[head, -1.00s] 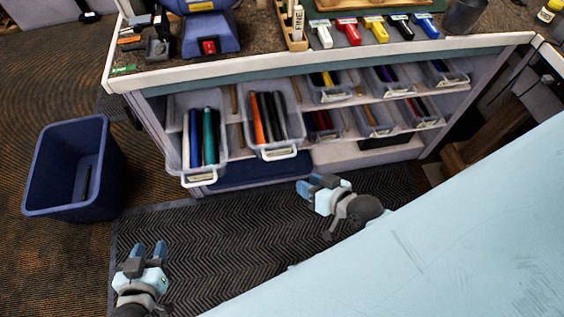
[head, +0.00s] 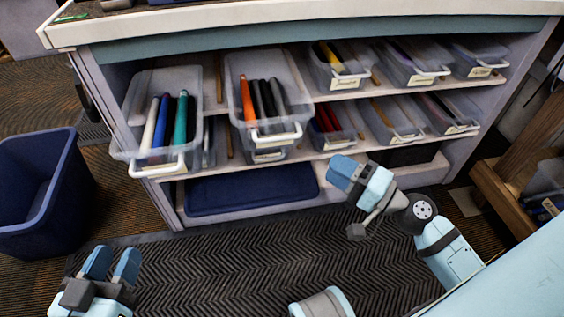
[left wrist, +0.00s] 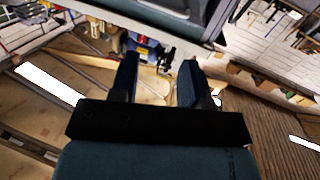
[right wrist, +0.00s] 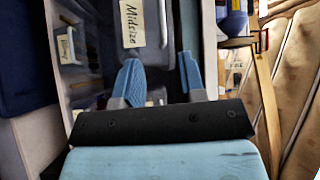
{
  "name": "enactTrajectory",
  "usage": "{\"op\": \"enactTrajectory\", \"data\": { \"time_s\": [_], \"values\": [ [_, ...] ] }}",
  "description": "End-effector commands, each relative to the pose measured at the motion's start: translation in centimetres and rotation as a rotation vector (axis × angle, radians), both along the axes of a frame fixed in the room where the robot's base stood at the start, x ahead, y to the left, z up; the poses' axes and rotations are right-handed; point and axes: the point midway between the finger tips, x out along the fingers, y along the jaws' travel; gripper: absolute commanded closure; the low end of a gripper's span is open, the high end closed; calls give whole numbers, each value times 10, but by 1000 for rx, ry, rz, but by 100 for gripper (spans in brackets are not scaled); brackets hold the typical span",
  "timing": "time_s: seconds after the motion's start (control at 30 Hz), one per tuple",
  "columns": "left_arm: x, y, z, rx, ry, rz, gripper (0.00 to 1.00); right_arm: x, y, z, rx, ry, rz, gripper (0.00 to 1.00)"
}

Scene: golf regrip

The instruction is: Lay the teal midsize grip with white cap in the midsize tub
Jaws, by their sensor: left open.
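The teal grip (head: 181,120) lies in the pulled-out clear tub (head: 157,158) at the left of the upper shelf, beside blue and white grips; I cannot make out a white cap. A tub labelled Midsize (right wrist: 153,55) fills the upper middle of the right wrist view; I cannot tell which tub in the head view it is. My left gripper (head: 112,264) is open and empty, low at the left, well in front of the shelves. My right gripper (head: 345,174) is open and empty, in front of the lower shelf, right of the two pulled-out tubs.
A second pulled-out tub (head: 276,138) holds orange, black and grey grips. Several more tubs fill both shelves to the right. A blue bin (head: 45,200) stands on the floor at the left. A wooden stand (head: 510,185) is at the right. The dark mat (head: 230,270) is clear.

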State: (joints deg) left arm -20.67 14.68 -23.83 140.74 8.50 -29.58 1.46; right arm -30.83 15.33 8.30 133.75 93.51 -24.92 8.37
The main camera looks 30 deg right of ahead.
Motion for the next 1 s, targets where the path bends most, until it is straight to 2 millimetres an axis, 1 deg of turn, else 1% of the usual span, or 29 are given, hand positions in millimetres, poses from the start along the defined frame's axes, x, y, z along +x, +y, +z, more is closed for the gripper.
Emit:
{"op": "enactTrajectory", "data": {
  "time_s": [0.03, 0.17, 0.27, 0.37, 0.53, 0.7, 0.83, 1.0],
  "values": [
    [-1, -1, -8, -3, -7, -5, 57, 0, -1, -7, 19, -6, 5, 63],
    [-3, -2, -5, -10, -11, -11, 57, 1, -2, -2, 48, -11, 12, 63],
    [-4, -3, -3, -18, 3, -11, 57, 7, 2, 2, 51, -11, 12, 63],
    [-6, -4, -1, -33, 29, -12, 57, 20, 9, 6, 50, -12, 13, 63],
    [-12, -8, -2, -67, 88, -13, 57, 51, 27, 11, 50, -12, 12, 63],
    [-15, -9, -2, -85, 108, -11, 57, 82, 44, 14, 51, -12, 11, 63],
    [-14, -8, 0, -89, 95, -7, 57, 101, 55, 15, 51, -11, 10, 63],
    [-14, -8, 0, -90, 92, -7, 57, 114, 63, 17, 49, -9, 10, 63]
  ]
}}
